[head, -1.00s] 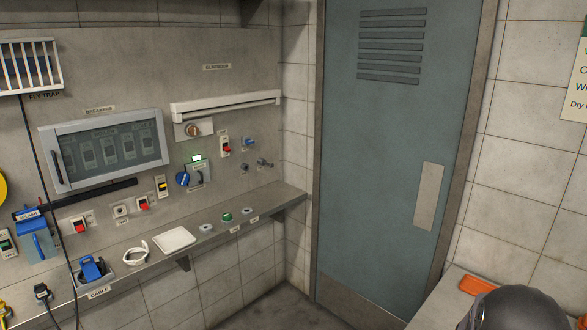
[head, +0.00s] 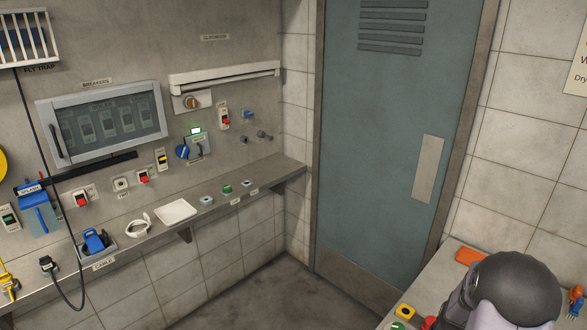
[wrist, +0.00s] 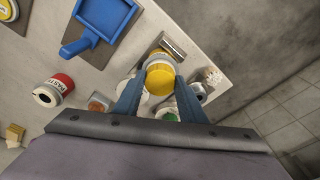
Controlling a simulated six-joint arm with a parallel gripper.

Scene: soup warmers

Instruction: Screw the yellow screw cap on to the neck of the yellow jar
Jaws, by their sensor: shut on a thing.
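My gripper (wrist: 160,88) shows in the wrist view with its two blue-grey fingers shut on a yellow round thing, which looks like the yellow screw cap (wrist: 160,80). The cap is seen from above, over a counter. A pale yellow rim shows just beyond the cap; I cannot tell whether it is part of the cap or the jar under it. The neck of the yellow jar is not clearly seen. Another yellow and white round thing (wrist: 8,10) is cut off at the top left corner. In the head view my gripper is not seen.
In the wrist view, a blue dustpan-like tray (wrist: 105,20) lies at the upper left, and a red-and-white can (wrist: 53,90) at the left. A metal block (wrist: 173,45) is just beyond the cap. A green-topped thing (wrist: 167,115) is nearer. The counter's edge runs at the right.

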